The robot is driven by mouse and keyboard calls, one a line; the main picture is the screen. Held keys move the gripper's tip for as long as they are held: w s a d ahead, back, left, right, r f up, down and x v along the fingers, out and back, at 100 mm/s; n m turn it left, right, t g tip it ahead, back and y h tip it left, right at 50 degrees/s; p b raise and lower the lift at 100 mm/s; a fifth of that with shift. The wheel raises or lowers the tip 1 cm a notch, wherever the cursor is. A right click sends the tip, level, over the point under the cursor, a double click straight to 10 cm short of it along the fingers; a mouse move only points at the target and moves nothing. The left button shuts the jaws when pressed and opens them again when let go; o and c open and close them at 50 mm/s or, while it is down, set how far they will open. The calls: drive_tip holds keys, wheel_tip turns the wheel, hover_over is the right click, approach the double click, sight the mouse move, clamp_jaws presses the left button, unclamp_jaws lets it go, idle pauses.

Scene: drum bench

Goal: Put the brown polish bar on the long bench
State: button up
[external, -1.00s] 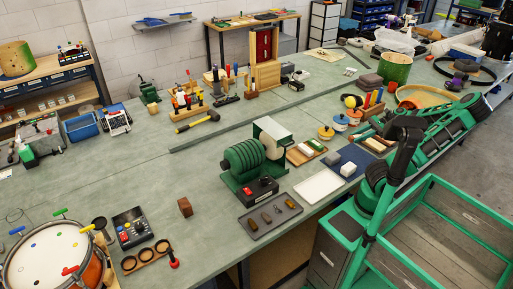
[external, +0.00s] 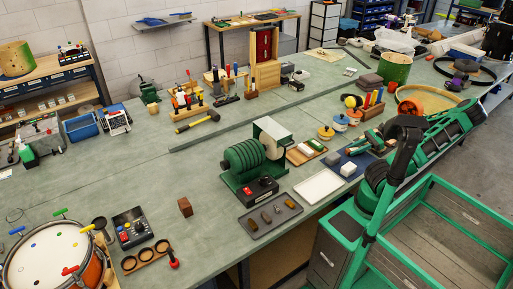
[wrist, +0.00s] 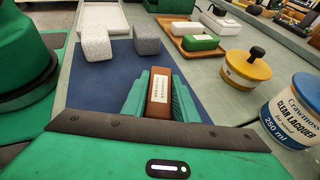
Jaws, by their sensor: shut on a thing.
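In the wrist view my gripper (wrist: 160,98) is shut on the brown polish bar (wrist: 160,84), a reddish-brown block with a pale label. The bar stands between the green fingers, above or at the blue mat (wrist: 75,100); whether it touches the mat I cannot tell. In the external view the gripper is small beside the mat (external: 373,153), and the bar cannot be made out. The long bench (external: 210,150) is a wide grey-green top running across the picture.
Two grey blocks (wrist: 97,44) (wrist: 146,39) sit on the mat. A wooden tray (wrist: 176,42) of bars, a yellow tin (wrist: 246,68) and a lacquer tin (wrist: 296,108) stand close by. A green machine (external: 242,166) is left of them. The bench's left middle has free room.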

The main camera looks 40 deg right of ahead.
drive_tip(key=shift+f, duration=0.1)
drive_tip(key=o, duration=1.1)
drive_tip(key=shift+o, duration=0.2)
drive_tip(key=shift+o, duration=0.3)
drive_tip(key=v, duration=1.2)
